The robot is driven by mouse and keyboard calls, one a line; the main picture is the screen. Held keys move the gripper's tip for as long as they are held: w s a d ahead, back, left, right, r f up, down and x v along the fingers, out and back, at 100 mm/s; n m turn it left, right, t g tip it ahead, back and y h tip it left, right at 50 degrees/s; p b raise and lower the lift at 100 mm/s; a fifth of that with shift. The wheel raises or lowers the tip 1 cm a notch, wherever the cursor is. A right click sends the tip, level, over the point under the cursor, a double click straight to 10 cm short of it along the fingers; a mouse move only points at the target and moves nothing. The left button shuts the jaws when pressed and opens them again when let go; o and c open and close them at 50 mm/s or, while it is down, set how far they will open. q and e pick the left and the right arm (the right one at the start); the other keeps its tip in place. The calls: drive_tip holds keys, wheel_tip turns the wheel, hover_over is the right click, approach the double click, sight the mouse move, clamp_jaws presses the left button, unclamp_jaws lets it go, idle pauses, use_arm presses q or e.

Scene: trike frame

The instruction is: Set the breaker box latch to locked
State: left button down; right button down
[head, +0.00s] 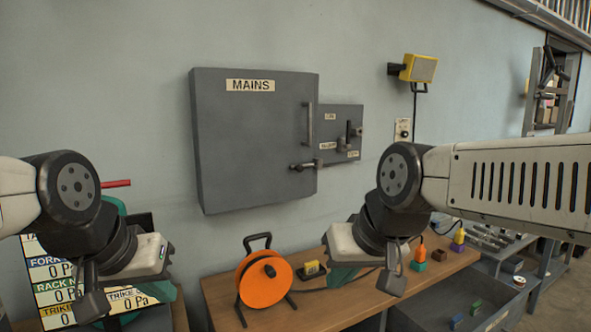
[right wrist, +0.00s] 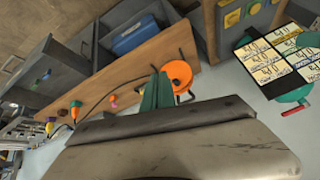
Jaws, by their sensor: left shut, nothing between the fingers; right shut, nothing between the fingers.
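The grey breaker box (head: 250,140) marked MAINS hangs on the wall in the head view, its door closed. A small latch lever (head: 305,166) sits at the door's lower right edge and lies roughly horizontal. I cannot read any mark showing which position is locked. My right gripper (head: 345,279) is shut and empty, low and to the right of the latch, well apart from it. Its teal fingers show together in the right wrist view (right wrist: 157,92). My left gripper (head: 160,285) is low at the left, shut and empty, its fingers partly hidden. The right wrist view does not show the box.
A smaller grey panel (head: 340,132) with levers adjoins the box on the right. Below are a wooden workbench (head: 222,312), an orange cable reel (head: 262,283) and a grey drawer (head: 440,312). A yellow lamp (head: 419,68) is on the wall. The space before the box is clear.

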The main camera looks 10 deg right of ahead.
drive_tip(key=c, duration=2)
unclamp_jaws()
drive_tip(key=o, duration=0.8)
drive_tip(key=shift+t+h, duration=0.4)
drive_tip(key=shift+t, duration=0.5)
drive_tip(key=w+d, duration=0.1)
drive_tip(key=w, duration=0.2)
drive_tip(key=w+d+r, duration=0.1)
drive_tip(key=w, duration=0.1)
drive_tip(key=w+r, duration=0.1)
drive_tip(key=w, duration=0.2)
drive_tip(key=shift+w+d+r, duration=0.25)
drive_tip(key=shift+w+d, duration=0.05)
drive_tip(key=shift+d, duration=0.1)
drive_tip(key=n+t, duration=0.4)
drive_tip(key=t, duration=0.4)
approach(300, 169)
drive_tip(key=s+d, duration=0.3)
drive_tip(key=d, duration=0.2)
drive_tip(key=w+a+n+y, duration=0.1)
drive_tip(key=w, duration=0.3)
drive_tip(key=w+a+f+n+y, duration=0.1)
drive_tip(key=w+a+y, duration=0.1)
drive_tip(key=w, duration=0.2)
drive_tip(key=w+a+t+y, duration=0.1)
drive_tip(key=w+a, duration=0.1)
drive_tip(key=w, duration=0.2)
drive_tip(key=shift+a+f+n, duration=0.25)
drive_tip(key=shift+f+n, duration=0.05)
drive_tip(key=shift+n, duration=0.1)
